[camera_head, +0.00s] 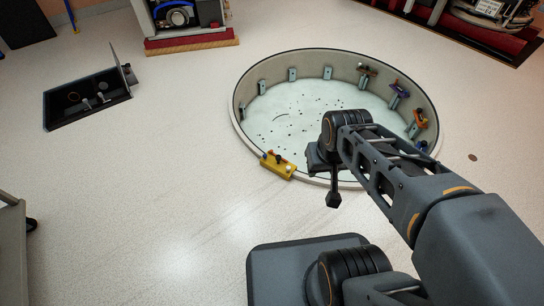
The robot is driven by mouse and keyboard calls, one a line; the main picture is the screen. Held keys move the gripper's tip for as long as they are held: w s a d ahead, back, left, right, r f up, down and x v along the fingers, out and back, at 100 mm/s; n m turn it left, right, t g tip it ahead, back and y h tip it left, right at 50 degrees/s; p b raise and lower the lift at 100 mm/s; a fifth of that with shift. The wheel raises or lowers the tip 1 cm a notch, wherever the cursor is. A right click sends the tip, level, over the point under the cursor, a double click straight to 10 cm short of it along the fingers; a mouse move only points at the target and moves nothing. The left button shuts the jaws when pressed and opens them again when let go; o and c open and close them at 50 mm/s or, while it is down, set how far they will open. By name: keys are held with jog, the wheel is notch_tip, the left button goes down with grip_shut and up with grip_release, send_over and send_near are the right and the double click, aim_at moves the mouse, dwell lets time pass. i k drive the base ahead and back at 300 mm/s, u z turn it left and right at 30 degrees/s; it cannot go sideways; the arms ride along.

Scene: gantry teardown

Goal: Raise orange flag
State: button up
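A round, low-walled ring (254,76) with a pale, speckled floor stands on the ground. Small grey brackets line its inner wall. A small orange part (421,118) sits on a bracket at the ring's right side; it may be the orange flag, but it is too small to be sure. My arm reaches in from the lower right. My gripper (333,199) hangs down over the ring's near edge, left of and apart from the orange part. I see nothing held in it, and its finger gap does not show.
A purple part (400,90) and a brown-green part (367,69) sit on other brackets. A yellow block (278,166) is at the ring's near rim. A black open case (88,100) lies at left. Cabinets stand at the back. Floor left of the ring is clear.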

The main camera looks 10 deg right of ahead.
aim_at(274, 164)
jog(key=u, duration=0.65)
jog(key=i, duration=1.25)
jog(key=z, duration=0.5)
